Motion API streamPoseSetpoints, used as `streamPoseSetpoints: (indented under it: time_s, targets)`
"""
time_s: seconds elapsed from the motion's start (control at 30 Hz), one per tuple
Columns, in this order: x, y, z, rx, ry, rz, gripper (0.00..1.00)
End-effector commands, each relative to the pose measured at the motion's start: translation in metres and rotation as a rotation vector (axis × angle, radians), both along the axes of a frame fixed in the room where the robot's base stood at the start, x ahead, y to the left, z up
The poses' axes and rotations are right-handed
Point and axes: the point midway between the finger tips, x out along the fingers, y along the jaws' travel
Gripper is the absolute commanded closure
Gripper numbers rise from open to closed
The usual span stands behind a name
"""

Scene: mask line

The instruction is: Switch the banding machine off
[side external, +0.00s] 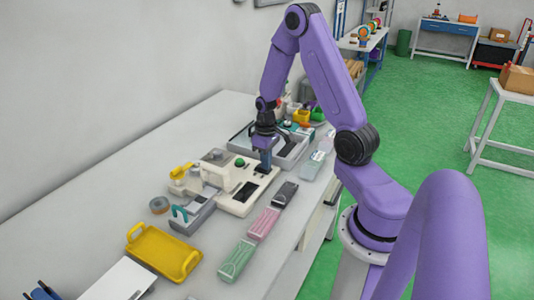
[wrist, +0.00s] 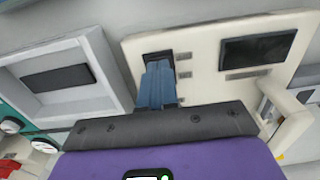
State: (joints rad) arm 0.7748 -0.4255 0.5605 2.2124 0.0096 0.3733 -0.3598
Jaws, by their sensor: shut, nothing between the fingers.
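The banding machine (side external: 235,203) is a cream unit on the bench, with a flat panel and a dark rectangle on top. In the wrist view its cream panel (wrist: 215,35) carries a dark screen (wrist: 257,50) at right and a small dark recess, perhaps the switch (wrist: 151,55), at left. My gripper (side external: 265,168) points down over the panel's far end. Its blue fingers are together and empty; in the wrist view the fingertips (wrist: 158,66) are at the recess and cover most of it. I cannot tell whether they touch it or which way a switch sits.
A grey tray (wrist: 110,60) lies left of the panel in the wrist view. A yellow tray (side external: 160,255), a green pack (side external: 237,261), a pink pack (side external: 263,224) and a dark pack (side external: 285,194) lie on the bench. A green knob (side external: 240,162) stands close to my gripper.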

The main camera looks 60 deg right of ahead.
Motion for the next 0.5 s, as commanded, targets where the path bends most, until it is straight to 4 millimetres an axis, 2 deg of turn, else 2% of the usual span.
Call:
streamPoseSetpoints:
  time_s: [0.03, 0.17, 0.5]
  targets:
    - [0.007, 0.000, -0.004, -0.006, -0.022, -0.005, 1.00]
    - [0.007, 0.000, 0.007, -0.007, -0.025, -0.004, 1.00]
    - [-0.002, 0.001, 0.062, -0.006, -0.016, -0.001, 1.00]
